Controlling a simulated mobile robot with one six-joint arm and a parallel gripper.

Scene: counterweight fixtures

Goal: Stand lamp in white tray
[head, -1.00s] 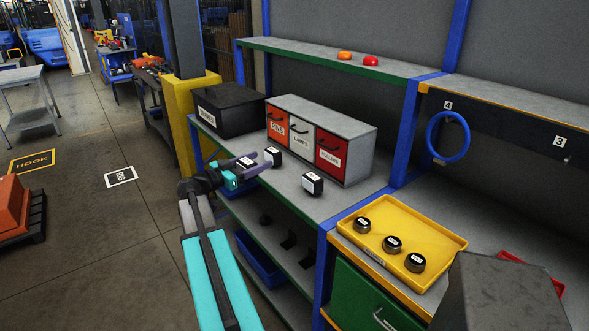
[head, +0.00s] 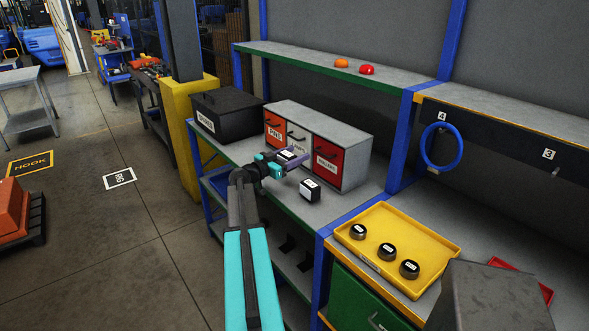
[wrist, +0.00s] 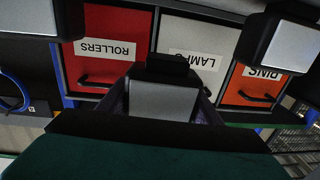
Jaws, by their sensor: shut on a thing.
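My gripper (head: 290,164) is shut on a small black block with a pale face (wrist: 165,98), just in front of the drawer unit. The block also shows between the fingers in the head view (head: 288,155). I cannot read its label or tell whether it is the lamp. It appears in front of the white drawer marked LAMPS (wrist: 201,42), which is closed and partly hidden by my gripper in the head view (head: 298,140). No white tray is recognisable. A similar labelled block (head: 310,190) stands to the right on the shelf.
A black lidded box (head: 226,112) stands left. A yellow tray (head: 440,245) holds three dark round pieces. Orange (head: 341,63) and red (head: 367,70) domes sit on the upper shelf.

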